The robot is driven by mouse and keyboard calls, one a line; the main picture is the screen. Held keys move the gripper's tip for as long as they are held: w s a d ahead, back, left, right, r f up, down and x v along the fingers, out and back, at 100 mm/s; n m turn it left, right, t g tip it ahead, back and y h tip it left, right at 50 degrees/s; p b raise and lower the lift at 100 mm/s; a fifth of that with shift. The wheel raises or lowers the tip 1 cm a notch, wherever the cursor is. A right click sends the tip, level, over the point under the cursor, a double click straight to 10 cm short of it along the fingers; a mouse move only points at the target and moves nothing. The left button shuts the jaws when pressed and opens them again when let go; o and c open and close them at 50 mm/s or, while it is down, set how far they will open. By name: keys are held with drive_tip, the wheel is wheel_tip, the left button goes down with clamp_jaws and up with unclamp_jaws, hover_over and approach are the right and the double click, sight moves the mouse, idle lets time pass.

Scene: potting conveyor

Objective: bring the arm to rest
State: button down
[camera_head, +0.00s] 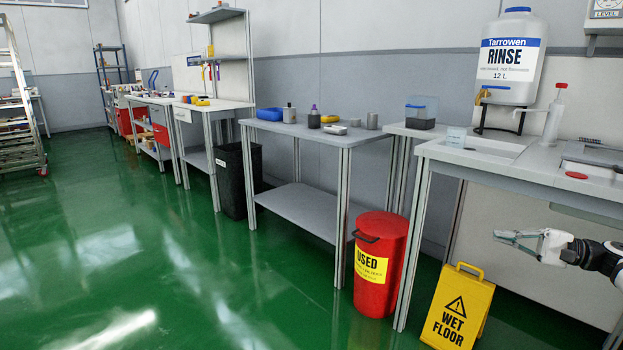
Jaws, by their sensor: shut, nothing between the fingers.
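My gripper (516,240) is at the right side of the head view, at the end of my arm, which comes in from the right edge. It points left and its fingers look closed with nothing in them. It hangs in free air in front of the rinse bench (480,157), below the level of the bench top. It is above and to the right of the yellow wet floor sign (459,308) in the picture, apart from it.
A red bin (379,265) marked USED stands left of the sign. A rinse container (509,62) is above the bench. A grey table (319,132) carries small items. A black bin (238,180) stands farther back. The green floor (150,270) at left is clear.

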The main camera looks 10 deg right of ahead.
drive_tip(key=w+a+r+n+g, duration=0.1)
drive_tip(key=a+r+n+g, duration=0.15)
drive_tip(key=a, duration=0.45)
drive_tip(key=w+a+r+n+g, duration=0.1)
drive_tip(key=w+a+g, duration=0.15)
drive_tip(key=a, duration=0.35)
drive_tip(key=s+a+n+g+h, duration=0.3)
drive_tip(key=s+a+g+h, duration=0.15)
drive_tip(key=a, duration=0.65)
drive_tip(key=s+a+n+g+h, duration=0.3)
drive_tip(key=s+a+g+h, duration=0.15)
drive_tip(key=a, duration=0.75)
drive_tip(key=s+r+t+h, duration=0.2)
drive_tip(key=s+h, duration=0.1)
drive_tip(key=s, duration=1.6)
drive_tip(key=s+r+t+h, duration=0.2)
drive_tip(key=s+r+h, duration=0.1)
drive_tip(key=s, duration=1.7)
wheel_tip(320, 180, up, 35)
drive_tip(key=t+p, duration=0.4)
drive_tip(key=p, duration=3)
drive_tip(key=shift+d+n, duration=0.35)
drive_tip(key=shift+n, duration=0.1)
